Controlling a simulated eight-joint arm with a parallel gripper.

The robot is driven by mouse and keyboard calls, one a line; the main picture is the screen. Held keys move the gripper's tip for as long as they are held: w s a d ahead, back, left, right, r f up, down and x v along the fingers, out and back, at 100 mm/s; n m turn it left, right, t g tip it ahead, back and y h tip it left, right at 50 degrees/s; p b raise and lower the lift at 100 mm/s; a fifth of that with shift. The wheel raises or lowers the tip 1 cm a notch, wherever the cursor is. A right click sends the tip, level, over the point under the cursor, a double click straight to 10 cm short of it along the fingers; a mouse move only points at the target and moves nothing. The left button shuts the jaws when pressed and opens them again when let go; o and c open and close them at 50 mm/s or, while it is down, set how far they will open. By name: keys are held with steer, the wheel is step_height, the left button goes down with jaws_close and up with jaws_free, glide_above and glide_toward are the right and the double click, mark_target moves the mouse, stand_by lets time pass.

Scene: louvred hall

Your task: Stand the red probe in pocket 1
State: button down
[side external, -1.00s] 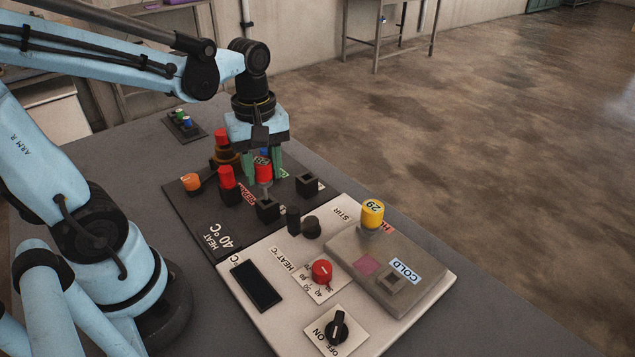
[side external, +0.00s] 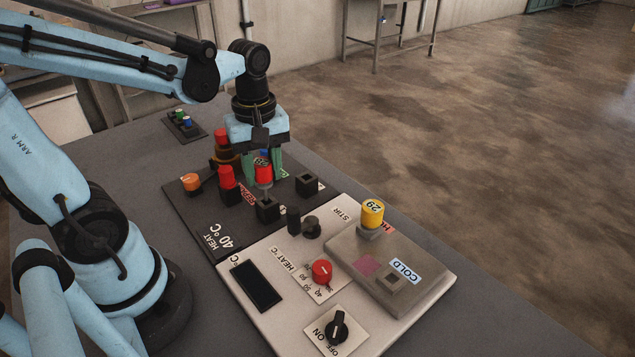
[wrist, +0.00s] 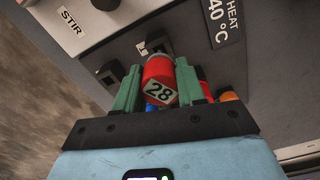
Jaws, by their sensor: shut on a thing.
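My gripper (side external: 262,168) has its green fingers shut on the red probe (side external: 263,174), marked 28 in the wrist view (wrist: 158,80). The probe is roughly upright, with a grey lower part, over the dark panel. Beside it, nearer the camera, is an empty-looking black square pocket (side external: 268,208). A second pocket (side external: 307,184) stands to the right. Both also show beyond the probe in the wrist view. Another red-topped piece (side external: 227,176) is in a black block to the left. I cannot read which pocket is 1. The probe's lower tip is not clear.
The dark HEAT 40 °C panel (side external: 215,218) also bears an orange knob (side external: 190,182) and an amber bottle with a red cap (side external: 222,136). In front, a grey block (side external: 340,250) holds a yellow probe (side external: 372,212) marked 29. A small rack (side external: 184,126) stands behind.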

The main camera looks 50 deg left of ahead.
mark_target(264, 183)
steer(key=shift+f, duration=0.15)
steer(key=shift+f, duration=1.75)
steer(key=c, duration=0.6)
jaws_free()
steer(key=shift+r, duration=0.1)
steer(key=shift+r, duration=2.45)
step_height(264, 183, up, 12)
steer(key=shift+r, duration=0.1)
